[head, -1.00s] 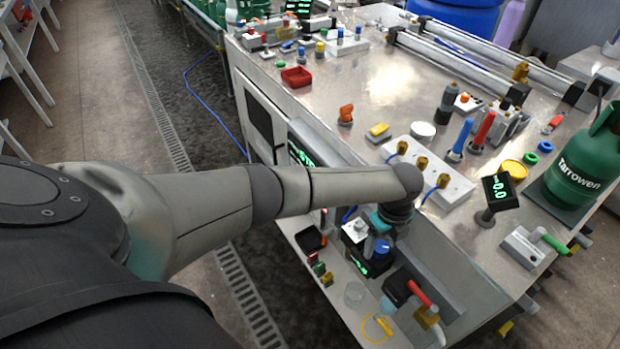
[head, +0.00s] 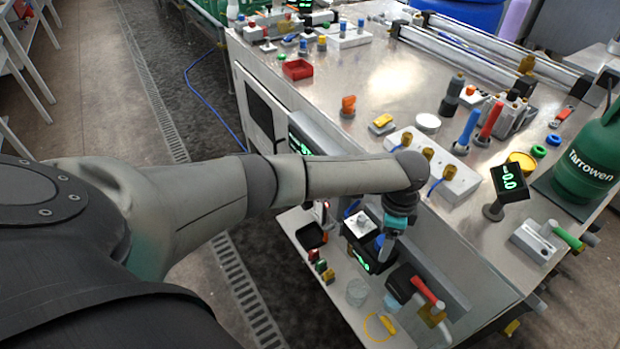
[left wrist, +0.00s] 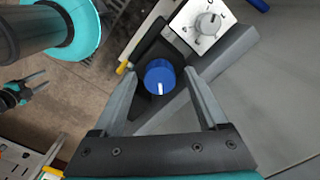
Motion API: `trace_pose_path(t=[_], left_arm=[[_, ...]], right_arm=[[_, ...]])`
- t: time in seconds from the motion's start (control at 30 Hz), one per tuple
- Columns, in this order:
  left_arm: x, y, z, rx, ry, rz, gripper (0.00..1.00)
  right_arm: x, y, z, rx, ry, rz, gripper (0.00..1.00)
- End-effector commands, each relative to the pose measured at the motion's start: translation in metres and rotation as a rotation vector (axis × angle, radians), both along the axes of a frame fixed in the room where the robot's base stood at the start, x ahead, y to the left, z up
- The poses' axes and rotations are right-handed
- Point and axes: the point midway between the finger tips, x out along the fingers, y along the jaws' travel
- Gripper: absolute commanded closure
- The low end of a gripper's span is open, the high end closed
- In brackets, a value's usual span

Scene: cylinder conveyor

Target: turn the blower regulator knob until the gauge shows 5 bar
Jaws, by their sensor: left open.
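The blue regulator knob (left wrist: 160,77) has a white pointer mark that points toward the bottom of the left wrist view. In the head view the knob (head: 379,242) is partly hidden by my left gripper (head: 386,248). My left gripper (left wrist: 160,72) is open, with one finger on each side of the knob and gaps showing between. Whether the tips reach down around the knob is hard to tell. A small green-digit display (head: 362,263) sits by the knob, its digits too small to read surely. My right gripper (left wrist: 40,82) shows small at the left wrist view's left edge, its fingers apart.
A grey selector knob on a white plate (left wrist: 207,24) is close beside the blue knob. A red-handled valve (head: 427,291) and a clear cup (head: 357,292) are on the lower shelf. Another display (head: 509,180) reading about zero stands on the bench top.

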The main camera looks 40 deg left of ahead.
Motion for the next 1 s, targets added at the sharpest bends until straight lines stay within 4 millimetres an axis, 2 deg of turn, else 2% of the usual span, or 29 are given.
trace_pose_path(t=[0.7, 0.8, 1.0], left_arm=[[0.0, 0.0, -0.005, 0.0, -0.002, 0.585, 0.24], [-0.001, -0.001, 0.025, -0.003, -0.001, 0.581, 0.24], [0.0, -0.001, 0.067, -0.002, -0.002, 0.58, 0.24]], right_arm=[[0.0, 0.0, -0.073, 0.0, 0.0, 0.0, 0.5], [0.0, 0.0, -0.057, 0.0, 0.001, 0.0, 0.5], [0.0, 0.0, -0.044, 0.0, 0.0, 0.0, 0.5]])
